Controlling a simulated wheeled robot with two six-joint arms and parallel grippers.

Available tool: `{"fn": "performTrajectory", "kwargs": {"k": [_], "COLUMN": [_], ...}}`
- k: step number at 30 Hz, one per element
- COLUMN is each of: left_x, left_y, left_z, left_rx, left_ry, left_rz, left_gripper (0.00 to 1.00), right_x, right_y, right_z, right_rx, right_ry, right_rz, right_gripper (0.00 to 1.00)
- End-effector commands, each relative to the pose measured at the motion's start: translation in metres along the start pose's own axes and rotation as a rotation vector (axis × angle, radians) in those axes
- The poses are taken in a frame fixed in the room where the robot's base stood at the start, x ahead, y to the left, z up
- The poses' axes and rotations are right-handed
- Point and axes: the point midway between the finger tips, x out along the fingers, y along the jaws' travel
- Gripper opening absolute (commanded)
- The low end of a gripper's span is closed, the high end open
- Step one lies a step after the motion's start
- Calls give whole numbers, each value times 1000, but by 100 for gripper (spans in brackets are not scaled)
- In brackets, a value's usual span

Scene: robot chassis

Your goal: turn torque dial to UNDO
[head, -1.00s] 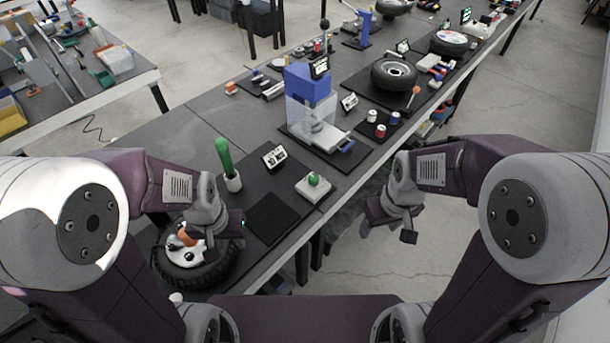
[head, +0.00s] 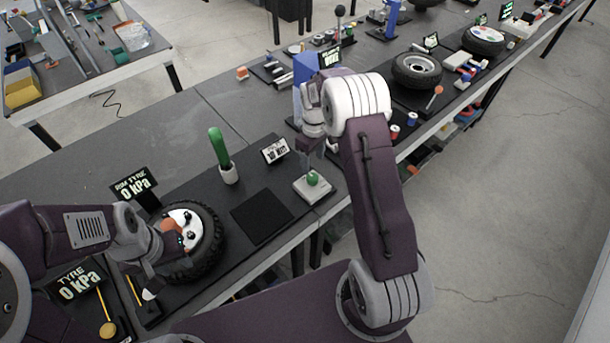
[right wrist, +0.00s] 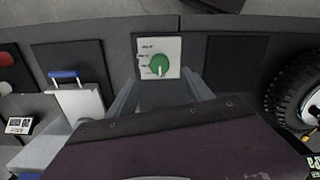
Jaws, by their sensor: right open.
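The torque dial is a green knob (head: 312,179) on a pale square block (head: 318,192) at the table's near edge. In the right wrist view the green dial (right wrist: 160,65) sits on a white plate with small marks at its left, too small to read; a white pointer is directed downward. My right gripper (head: 307,158) is above and beside the dial. Its two open fingers (right wrist: 160,88) show in the right wrist view, apart from the dial, with the dial between and beyond them. My left gripper (head: 172,240) is over the tyre at left; its jaws are unclear.
A tyre (head: 210,250) with a white rim lies at the left. A green handle in a white cup (head: 228,175), a small sign (head: 274,151) and a black mat (head: 262,218) are near the dial. A blue press (head: 303,75) stands behind my right arm.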

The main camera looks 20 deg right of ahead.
Motion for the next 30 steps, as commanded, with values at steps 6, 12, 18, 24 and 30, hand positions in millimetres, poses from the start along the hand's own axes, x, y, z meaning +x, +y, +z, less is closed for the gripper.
{"fn": "performTrajectory", "kwargs": {"k": [6,12,18,24,30], "left_x": [-4,-11,-15,-14,-14], "left_y": [0,0,0,0,0], "left_z": [0,-1,-2,-1,-1], "left_rx": [0,0,0,0,0], "left_ry": [0,0,0,0,0], "left_rz": [0,0,0,0,0], "left_gripper": [36,36,36,36,36], "right_x": [18,60,85,90,89], "right_y": [0,0,0,0,0], "right_z": [1,1,0,-1,0], "right_rx": [2,2,1,1,1], "right_ry": [-2,-1,2,3,3], "right_rz": [-2,-1,1,2,2], "right_gripper": [59,59,59,59,29]}}
